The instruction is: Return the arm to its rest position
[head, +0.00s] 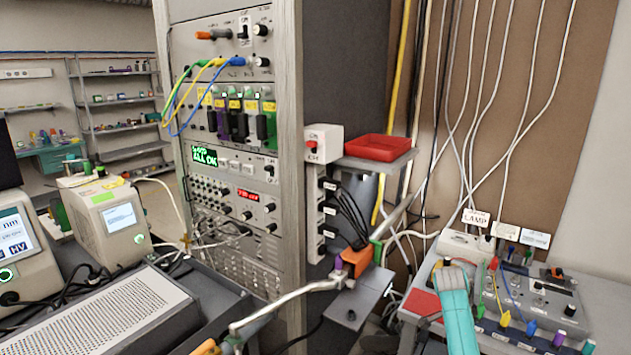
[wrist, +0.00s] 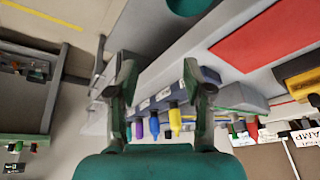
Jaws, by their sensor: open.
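My gripper (wrist: 160,64) is open in the wrist view, with its two dark fingers apart and nothing held between them. Beyond the fingers, a dark strip with several coloured plugs shows, among them a yellow plug (wrist: 175,120) and a purple plug (wrist: 139,129). I cannot tell the exact distance from the fingers to the plugs. In the head view, a teal part of my arm (head: 457,315) rises from the bottom edge, in front of the bench at the right. The fingers cannot be made out there.
The right bench holds a grey panel (head: 540,305) with coloured leads, a white power strip (head: 462,246) and a red pad (head: 423,303). An equipment rack (head: 235,165) stands left of centre. A red tray (head: 378,147) sits on a shelf. A metal arm (head: 290,297) crosses the lower middle.

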